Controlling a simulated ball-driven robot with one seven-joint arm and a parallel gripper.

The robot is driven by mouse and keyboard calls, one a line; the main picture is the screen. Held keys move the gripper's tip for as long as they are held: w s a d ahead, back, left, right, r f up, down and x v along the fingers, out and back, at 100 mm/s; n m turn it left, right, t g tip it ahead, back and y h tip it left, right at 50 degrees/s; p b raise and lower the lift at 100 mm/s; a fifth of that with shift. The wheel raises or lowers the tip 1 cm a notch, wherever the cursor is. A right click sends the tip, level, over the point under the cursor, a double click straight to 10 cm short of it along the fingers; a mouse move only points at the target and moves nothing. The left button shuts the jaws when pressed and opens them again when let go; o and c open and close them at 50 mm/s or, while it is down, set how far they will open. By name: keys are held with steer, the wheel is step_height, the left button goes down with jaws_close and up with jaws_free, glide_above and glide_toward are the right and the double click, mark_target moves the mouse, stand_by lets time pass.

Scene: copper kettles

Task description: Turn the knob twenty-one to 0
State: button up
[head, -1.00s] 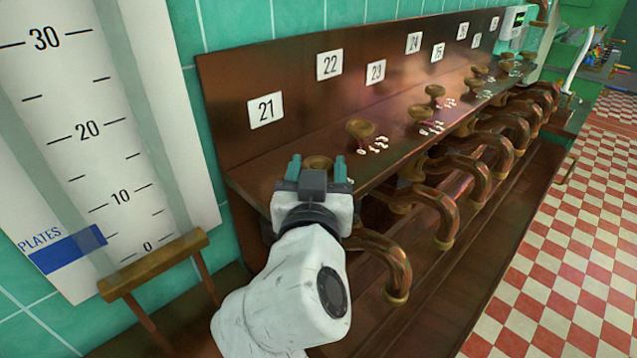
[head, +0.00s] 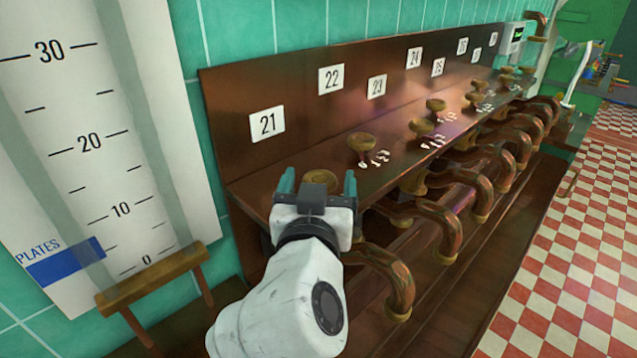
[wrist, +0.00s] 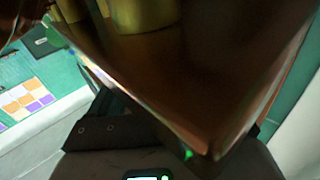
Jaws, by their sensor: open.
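The knob twenty-one (head: 320,181) is a round brass knob on the copper shelf, below the white plate marked 21 (head: 267,124). My gripper (head: 318,184) is open, with its two teal fingers either side of the knob in the head view. Whether the fingers touch it I cannot tell. My gripper hides the knob's lower part and any scale marks beside it. In the wrist view a brass body, likely the knob (wrist: 140,14), shows at the top edge behind the dark shelf edge.
More brass knobs with white marks, such as the one to the right (head: 362,146), line the copper shelf (head: 285,185). Curved copper spouts (head: 385,275) stick out below its front edge. A white scale board (head: 100,140) and a wooden rail (head: 152,278) stand at left.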

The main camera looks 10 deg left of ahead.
steer(key=s+b, duration=0.1)
steer(key=s, duration=0.9)
steer(key=shift+s+d, duration=0.25)
steer(key=shift+s, duration=0.15)
